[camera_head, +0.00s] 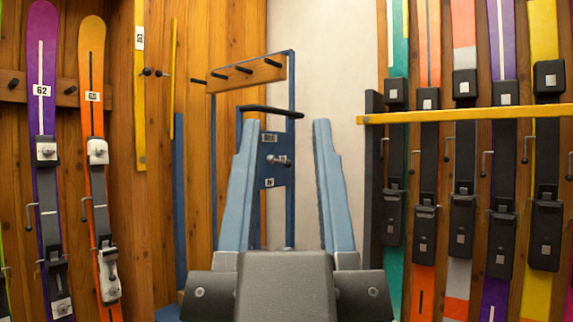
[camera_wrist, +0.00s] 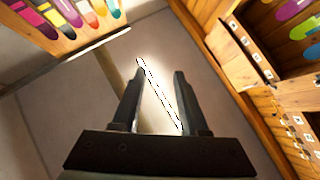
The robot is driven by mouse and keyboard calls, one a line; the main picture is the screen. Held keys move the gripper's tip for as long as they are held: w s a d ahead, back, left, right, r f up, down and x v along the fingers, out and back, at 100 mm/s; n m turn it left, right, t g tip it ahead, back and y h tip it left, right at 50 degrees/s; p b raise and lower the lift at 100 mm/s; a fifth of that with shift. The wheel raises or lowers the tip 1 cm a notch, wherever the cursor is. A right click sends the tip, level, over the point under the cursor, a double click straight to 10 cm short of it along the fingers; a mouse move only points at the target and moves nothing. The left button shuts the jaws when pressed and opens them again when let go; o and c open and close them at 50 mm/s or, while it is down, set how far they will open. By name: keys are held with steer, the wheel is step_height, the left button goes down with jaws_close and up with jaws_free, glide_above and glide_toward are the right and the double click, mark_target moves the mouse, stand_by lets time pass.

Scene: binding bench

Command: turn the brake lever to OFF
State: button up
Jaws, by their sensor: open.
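A blue panel (camera_head: 281,207) on a blue frame stands ahead of me in the head view. It carries a small metal knob-ended lever (camera_head: 279,160), which looks like the brake lever. White labels sit above (camera_head: 268,137) and below (camera_head: 268,183) it, too small to read. My gripper (camera_head: 286,123) is open and empty, its two fingers upright in the foreground. The lever shows between them, farther back and apart from them. In the wrist view my gripper (camera_wrist: 160,71) is also open. I cannot make out the lever there.
A curved black bar (camera_head: 270,111) tops the blue frame. A wooden peg rail (camera_head: 246,75) is behind it. Skis (camera_head: 42,110) hang at the left. More skis stand at the right behind a yellow rail (camera_head: 462,115). A thin black-and-white strip (camera_wrist: 161,96) shows between the fingers in the wrist view.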

steer(key=shift+r, duration=0.2)
steer(key=shift+c, duration=1.2)
step_height(320, 180, up, 2)
steer(key=p, duration=0.2)
steer(key=shift+r+p, duration=0.25)
steer(key=shift+p, duration=0.15)
jaws_close()
step_height(320, 180, up, 67)
steer(key=p, duration=6.7)
steer(key=shift+a+r, duration=0.1)
steer(key=shift+w, duration=0.1)
